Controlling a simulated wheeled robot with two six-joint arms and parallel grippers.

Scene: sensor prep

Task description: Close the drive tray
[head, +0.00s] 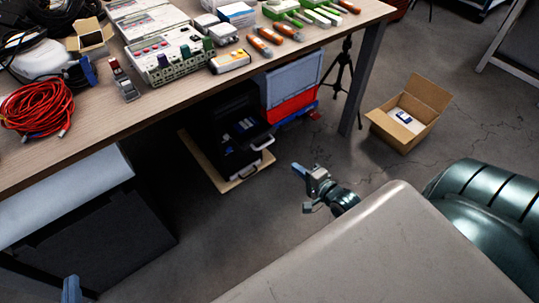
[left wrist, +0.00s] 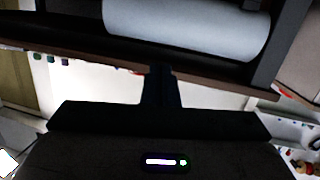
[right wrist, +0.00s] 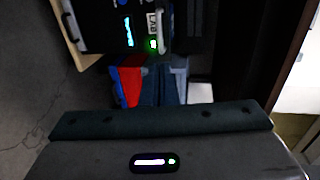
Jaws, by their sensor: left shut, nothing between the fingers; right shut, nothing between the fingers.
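A black drive unit (head: 238,128) stands on a pale wooden board under the table. A dark tray with light handles sticks out at its front; how far it is out is hard to tell. The unit also shows at the top of the right wrist view (right wrist: 100,22), with a LAB label and small blue and green lights. My right gripper (head: 300,171) is shut and empty, in front of and to the right of the unit, apart from it. My left gripper (head: 71,287) is shut and empty at the lower left edge, far from the unit.
The table (head: 110,130) overhangs the unit and carries tools, cables and boxes. Blue and red crates (head: 291,85) stand behind the unit. An open cardboard box (head: 412,112) sits right of the table leg (head: 362,80). Floor between unit and my base is clear.

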